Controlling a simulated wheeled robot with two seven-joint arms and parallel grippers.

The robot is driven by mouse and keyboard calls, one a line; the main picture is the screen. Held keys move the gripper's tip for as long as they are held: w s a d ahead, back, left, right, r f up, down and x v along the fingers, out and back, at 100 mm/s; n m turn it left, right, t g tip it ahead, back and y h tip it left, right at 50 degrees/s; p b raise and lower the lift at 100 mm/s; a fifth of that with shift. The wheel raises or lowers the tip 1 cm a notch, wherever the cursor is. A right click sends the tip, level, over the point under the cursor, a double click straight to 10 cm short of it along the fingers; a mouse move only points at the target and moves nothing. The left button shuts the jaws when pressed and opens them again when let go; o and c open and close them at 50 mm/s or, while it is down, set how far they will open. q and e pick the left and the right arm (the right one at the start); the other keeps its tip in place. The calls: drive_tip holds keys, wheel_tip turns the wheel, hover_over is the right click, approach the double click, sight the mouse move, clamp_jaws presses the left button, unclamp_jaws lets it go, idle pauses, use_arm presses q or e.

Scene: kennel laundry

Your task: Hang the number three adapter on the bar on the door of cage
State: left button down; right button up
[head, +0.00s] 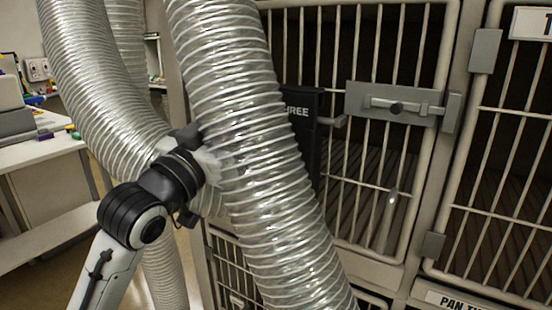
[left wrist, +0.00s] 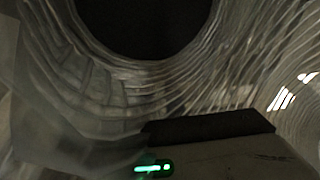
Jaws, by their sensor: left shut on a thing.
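The number three adapter (head: 303,101) is a black box with white "THREE" lettering, upright in front of the cage door (head: 440,75). A large clear ribbed hose (head: 235,80) covers its left part. A short grey bar end (head: 334,121) shows at the adapter's right edge; I cannot tell whether the adapter hangs on it. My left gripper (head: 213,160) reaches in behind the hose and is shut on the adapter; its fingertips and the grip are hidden. The left wrist view shows ribbed hose wall (left wrist: 85,85) and a dark block (left wrist: 210,125) close up. My right gripper is not in view.
A grey latch plate with a sliding bolt (head: 397,106) is on the door, right of the adapter. Another ribbed hose (head: 85,60) hangs at the left. A white counter (head: 35,130) with small items stands at the far left. A second cage is at the right.

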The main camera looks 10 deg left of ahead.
use_arm(q)
drive_tip(key=s+a, duration=0.3)
drive_tip(key=s, duration=0.7)
drive_tip(key=shift+a+r+p, duration=0.25)
drive_tip(key=shift+r+p, duration=0.05)
drive_tip(key=shift+p, duration=0.1)
idle(0.5)
